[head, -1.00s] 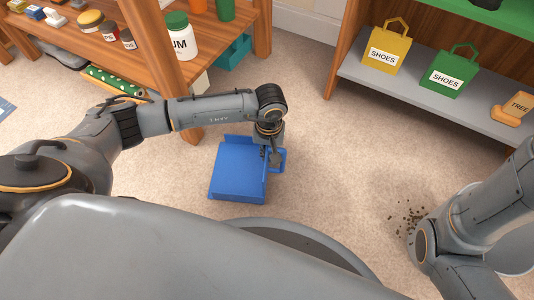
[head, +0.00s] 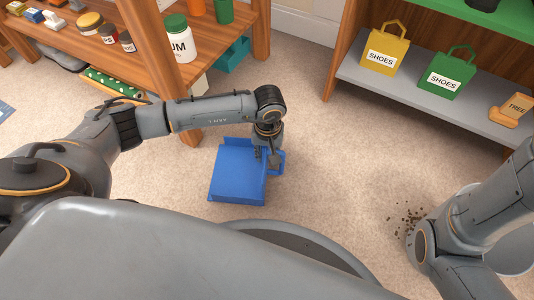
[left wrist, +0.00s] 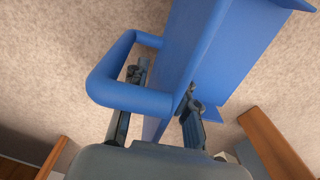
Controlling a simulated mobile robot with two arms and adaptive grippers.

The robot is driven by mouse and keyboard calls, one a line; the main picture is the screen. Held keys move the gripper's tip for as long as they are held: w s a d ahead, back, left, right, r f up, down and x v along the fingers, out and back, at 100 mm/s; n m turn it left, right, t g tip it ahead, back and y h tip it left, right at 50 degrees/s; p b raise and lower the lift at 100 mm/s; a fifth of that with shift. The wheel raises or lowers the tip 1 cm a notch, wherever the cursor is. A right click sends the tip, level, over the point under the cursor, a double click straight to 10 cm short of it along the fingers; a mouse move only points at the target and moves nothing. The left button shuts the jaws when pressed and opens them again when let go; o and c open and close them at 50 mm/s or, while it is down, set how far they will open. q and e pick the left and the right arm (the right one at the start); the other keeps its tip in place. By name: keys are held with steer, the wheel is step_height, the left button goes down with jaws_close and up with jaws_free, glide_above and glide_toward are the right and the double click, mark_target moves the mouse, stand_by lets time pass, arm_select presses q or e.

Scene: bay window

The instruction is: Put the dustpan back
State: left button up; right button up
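The blue dustpan (head: 236,172) lies on the carpet in front of the wooden shelf, with its loop handle on the right side. My left gripper (head: 267,158) is low at that handle side. In the left wrist view the handle (left wrist: 128,95) crosses in front of one finger, and the blue side wall (left wrist: 183,70) runs between the two fingers of my left gripper (left wrist: 163,83). The fingers are spread, with carpet showing between one finger and the wall. My right arm is at the right edge; its gripper is out of view.
Dark crumbs (head: 410,218) lie on the carpet beside my right arm. A wooden shelf (head: 165,68) with jars stands behind the dustpan. A second shelf (head: 430,98) with shoe bags stands at the upper right. The carpet between is clear.

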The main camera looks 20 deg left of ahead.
arm_select(q)
step_height(320, 180, up, 11)
steer(key=p, duration=0.7)
steer(key=shift+r+p, duration=0.3)
